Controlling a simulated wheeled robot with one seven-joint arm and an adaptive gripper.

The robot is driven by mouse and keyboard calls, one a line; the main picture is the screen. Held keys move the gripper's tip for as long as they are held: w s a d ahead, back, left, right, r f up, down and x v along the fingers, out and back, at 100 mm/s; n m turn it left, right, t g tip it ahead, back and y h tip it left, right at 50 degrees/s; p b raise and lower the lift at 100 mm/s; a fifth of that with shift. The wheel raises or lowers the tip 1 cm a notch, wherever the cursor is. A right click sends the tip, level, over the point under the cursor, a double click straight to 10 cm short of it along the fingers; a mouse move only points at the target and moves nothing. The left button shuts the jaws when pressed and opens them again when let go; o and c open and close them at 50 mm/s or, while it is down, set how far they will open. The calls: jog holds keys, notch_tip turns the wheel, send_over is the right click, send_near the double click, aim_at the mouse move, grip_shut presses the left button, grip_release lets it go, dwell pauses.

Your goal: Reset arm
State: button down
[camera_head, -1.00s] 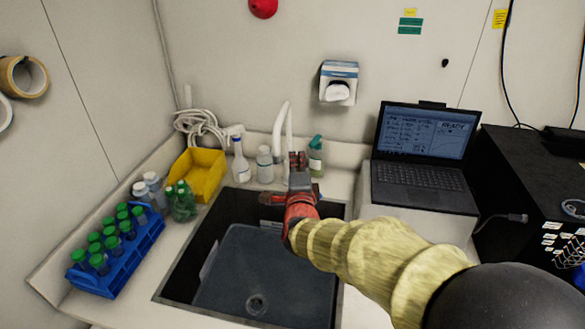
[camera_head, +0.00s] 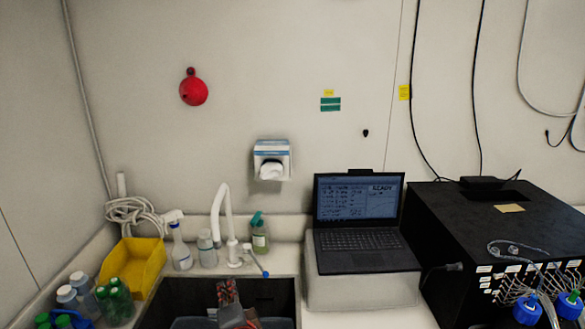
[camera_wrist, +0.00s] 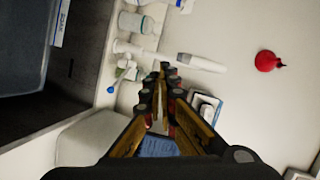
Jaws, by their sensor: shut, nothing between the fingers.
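My gripper (camera_head: 228,292) shows at the bottom of the head view, in front of the dark sink (camera_head: 272,297) and below the white faucet (camera_head: 229,225). Most of my arm is out of the frame there. In the wrist view the two fingers of my gripper (camera_wrist: 164,72) come together at their tips, with nothing held. Beyond them are the wall, the faucet (camera_wrist: 190,62) and, partly behind the fingers, the laptop (camera_wrist: 158,146).
The laptop (camera_head: 358,238) stands open on a light block right of the sink. A black box (camera_head: 485,235) with tubing and blue caps is at the right. Bottles (camera_head: 180,250), a yellow bin (camera_head: 133,265) and coiled hose (camera_head: 135,213) line the left back.

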jog(key=s+a+f+n+g, duration=0.2)
jog(key=s+f+n+g, duration=0.25)
jog(key=s+f, duration=0.2)
jog(key=s+d+f+n+g, duration=0.2)
jog(key=s+d+n+g, duration=0.2)
jog(key=s+d+n, duration=0.25)
jog(key=s+d+r+h, duration=0.2)
jog(key=s+d+r, duration=0.1)
jog(key=d, duration=0.8)
jog(key=s+d+r+h, duration=0.2)
jog(key=s+d+r, duration=0.2)
jog(key=d, duration=0.6)
jog(key=s+d+r+h, duration=0.2)
jog(key=s+d+r, duration=0.2)
jog(key=d, duration=0.7)
jog(key=shift+s+d, duration=0.3)
jog(key=shift+s, duration=0.4)
jog(key=shift+a+g, duration=0.15)
jog(key=shift+g, duration=0.1)
